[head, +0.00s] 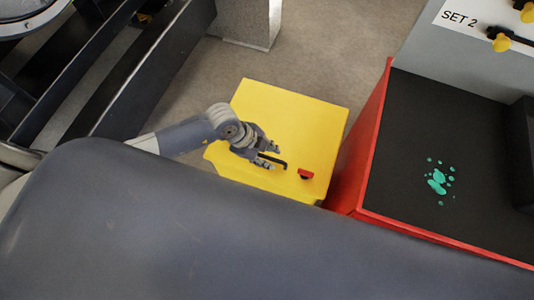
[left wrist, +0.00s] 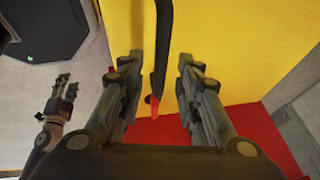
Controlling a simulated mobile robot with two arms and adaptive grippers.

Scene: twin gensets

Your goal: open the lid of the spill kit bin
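The yellow spill kit bin (head: 292,106) stands on the floor in the middle of the head view, its lid looking shut. A black bar handle (head: 272,161) and a small red piece (head: 306,174) are on it. My left gripper (head: 268,153) is over the lid at the handle. In the left wrist view my left gripper (left wrist: 158,88) is open, with the black handle (left wrist: 162,45) between its fingers and a gap on both sides. I cannot tell how deep the handle sits. My right gripper (left wrist: 68,86) shows small at the left of that view; its opening is unclear.
A red-sided unit with a dark top (head: 430,150) and green spots stands close to the bin's right. A grey panel marked SET 2 (head: 425,45) is behind it. Dark frame rails (head: 130,75) are at left. Bare floor (head: 215,70) lies behind the bin.

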